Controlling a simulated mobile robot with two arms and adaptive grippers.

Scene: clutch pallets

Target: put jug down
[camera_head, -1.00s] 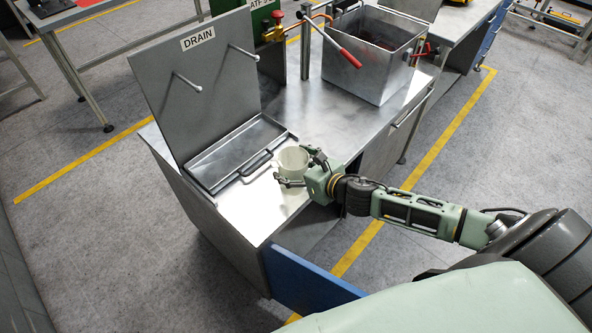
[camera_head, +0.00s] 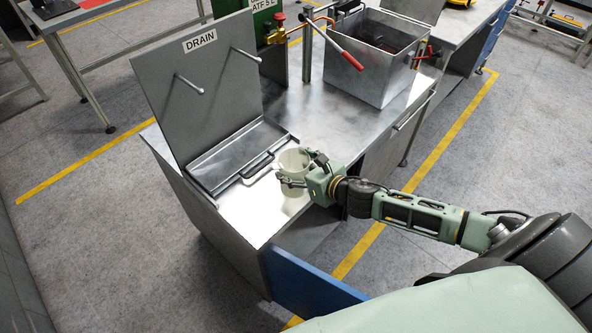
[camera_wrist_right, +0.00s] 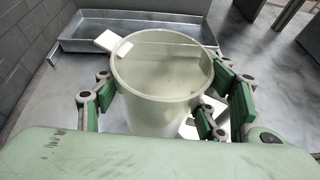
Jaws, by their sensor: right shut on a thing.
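The jug (camera_head: 292,161) is a pale, translucent, open-topped vessel. It stands upright at the bench's front part, just right of the drain tray. My right gripper (camera_head: 297,171) is shut on the jug from the right. In the right wrist view, the jug (camera_wrist_right: 160,88) stands between the green-padded fingers (camera_wrist_right: 163,108) with its mouth facing up. Its bottom is hidden there, and I cannot tell if it touches the bench top. My left gripper is not in view.
The metal bench top (camera_head: 335,110) is clear behind the jug. A shallow drain tray (camera_head: 229,158) with a black handle lies left, before an upright panel marked DRAIN (camera_head: 190,85). A metal tank (camera_head: 375,60) and a red-handled lever (camera_head: 338,50) stand farther back. A blue door (camera_head: 310,286) hangs open in front.

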